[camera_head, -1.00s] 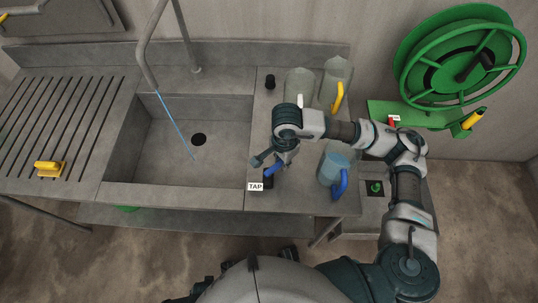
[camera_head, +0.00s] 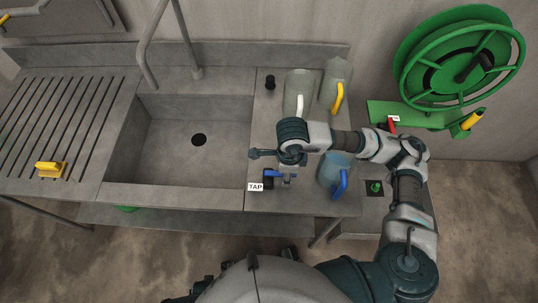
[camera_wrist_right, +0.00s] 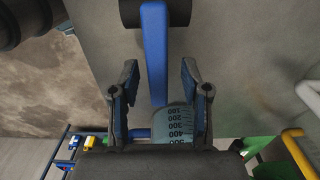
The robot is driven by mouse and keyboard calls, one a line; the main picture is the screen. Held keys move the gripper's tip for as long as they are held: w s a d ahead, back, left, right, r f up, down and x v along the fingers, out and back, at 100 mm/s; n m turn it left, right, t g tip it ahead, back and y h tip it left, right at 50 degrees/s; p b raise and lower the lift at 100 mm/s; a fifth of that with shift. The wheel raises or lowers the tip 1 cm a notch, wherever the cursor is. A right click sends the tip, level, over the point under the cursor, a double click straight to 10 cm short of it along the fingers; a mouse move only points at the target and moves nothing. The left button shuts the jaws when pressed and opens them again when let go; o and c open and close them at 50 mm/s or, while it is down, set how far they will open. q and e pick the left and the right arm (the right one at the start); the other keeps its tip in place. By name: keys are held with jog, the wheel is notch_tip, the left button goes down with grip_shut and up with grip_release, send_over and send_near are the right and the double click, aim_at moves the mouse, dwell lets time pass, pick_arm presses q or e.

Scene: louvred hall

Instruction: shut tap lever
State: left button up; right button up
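The blue tap lever (camera_head: 273,174) sits on a dark pivot beside the TAP label (camera_head: 255,187), at the counter's front, right of the sink. It lies sideways, pointing right in the head view. The spout (camera_head: 142,52) over the sink shows no water stream. My right gripper (camera_head: 287,178) is at the lever's free end. In the right wrist view, the lever (camera_wrist_right: 156,52) runs between the two parted fingers (camera_wrist_right: 160,80), with gaps on both sides. My left gripper is not in view.
A jug with a blue handle (camera_head: 340,182) stands just right of my right gripper. Jugs with white (camera_head: 299,83) and yellow (camera_head: 337,72) handles stand behind. The sink basin (camera_head: 175,165) is empty. A green hose reel (camera_head: 460,55) is on the wall.

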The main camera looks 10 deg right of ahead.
notch_tip(320, 180, up, 7)
jog(key=p, duration=0.3)
jog(key=shift+f, duration=0.2)
jog(key=shift+r, duration=0.25)
